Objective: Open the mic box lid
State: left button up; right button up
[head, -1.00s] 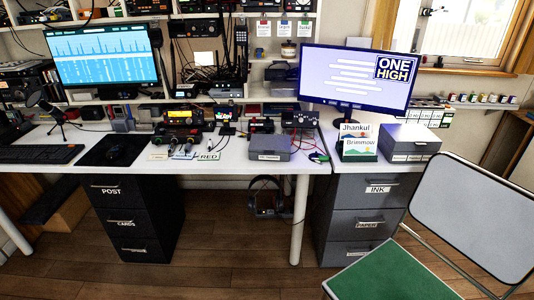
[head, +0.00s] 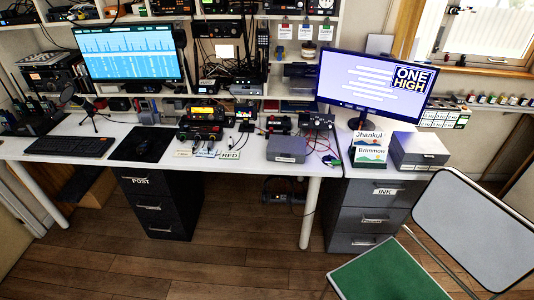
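A grey box (head: 287,149) with a closed lid and a small white label on its front sits on the white desk, right of the middle of the head view. The label is too small to read. A second, larger grey box (head: 419,150), also closed, stands at the right end of the desk with labels along its front. I cannot tell from the lettering which one is the mic box. Neither of my grippers is in view.
A green chair (head: 390,272) with a grey back stands in front of the desk's right end. Drawer units stand under the desk (head: 80,146), one at left (head: 155,205) and one at right (head: 372,215). Small cards, including RED (head: 229,155), lie left of the smaller box. Wooden floor is open in front.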

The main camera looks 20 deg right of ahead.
aim_at(286, 146)
jog(key=u, duration=0.5)
jog(key=i, duration=1.15)
jog(key=z, duration=0.65)
